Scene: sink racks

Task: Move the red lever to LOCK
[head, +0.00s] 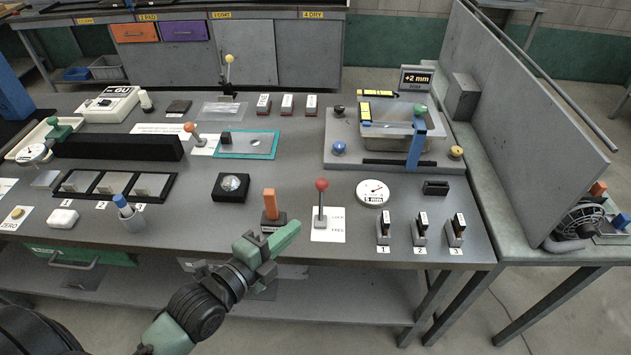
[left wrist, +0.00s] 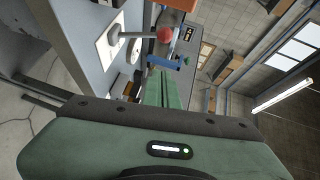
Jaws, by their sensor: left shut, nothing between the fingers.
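The red lever (head: 321,200) has a red ball on a grey stem and stands roughly upright on a white labelled card (head: 329,236) near the table's front edge. My right gripper is in neither view.
An orange upright block (head: 270,204) stands just left of the lever. A round dial (head: 372,192) lies to its right, with several labelled clips (head: 420,230) beyond. The table is clear just behind the lever.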

